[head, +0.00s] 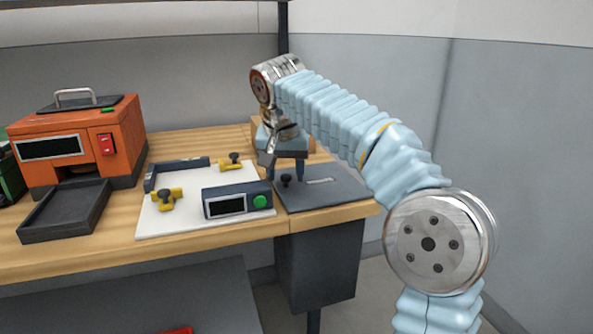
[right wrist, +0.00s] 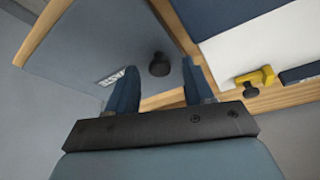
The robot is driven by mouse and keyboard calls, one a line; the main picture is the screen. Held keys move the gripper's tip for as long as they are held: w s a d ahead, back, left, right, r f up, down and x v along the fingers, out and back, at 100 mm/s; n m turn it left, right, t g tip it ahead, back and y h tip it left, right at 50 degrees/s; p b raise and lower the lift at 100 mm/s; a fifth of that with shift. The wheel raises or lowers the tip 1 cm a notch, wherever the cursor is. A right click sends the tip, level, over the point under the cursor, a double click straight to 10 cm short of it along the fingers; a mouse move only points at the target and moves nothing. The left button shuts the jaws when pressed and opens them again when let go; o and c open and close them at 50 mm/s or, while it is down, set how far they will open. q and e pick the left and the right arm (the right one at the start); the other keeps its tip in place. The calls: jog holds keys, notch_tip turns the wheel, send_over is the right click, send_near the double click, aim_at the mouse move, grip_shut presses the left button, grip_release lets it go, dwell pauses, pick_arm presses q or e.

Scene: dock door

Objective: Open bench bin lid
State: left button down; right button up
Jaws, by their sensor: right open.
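The bench bin lid (head: 335,192) is a flat grey-blue panel at the right end of the bench, and it lies closed over the dark bin (head: 318,272). A small black knob (head: 287,182) stands on its left part, beside a pale label. My right gripper (head: 285,175) points down over the lid, open, with its fingers on either side of the knob. The right wrist view shows the knob (right wrist: 159,66) between the two blue fingertips, apart from both. I cannot tell whether the fingertips touch the lid. My left gripper is not in view.
A white board (head: 180,228) left of the lid carries yellow clamps and a dark box (head: 237,200) with a green button. An orange machine (head: 75,142) and a dark tray (head: 64,212) stand further left. A grey wall is close behind.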

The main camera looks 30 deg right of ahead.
grip_shut()
dwell(0.3)
jog(key=shift+r, duration=0.1)
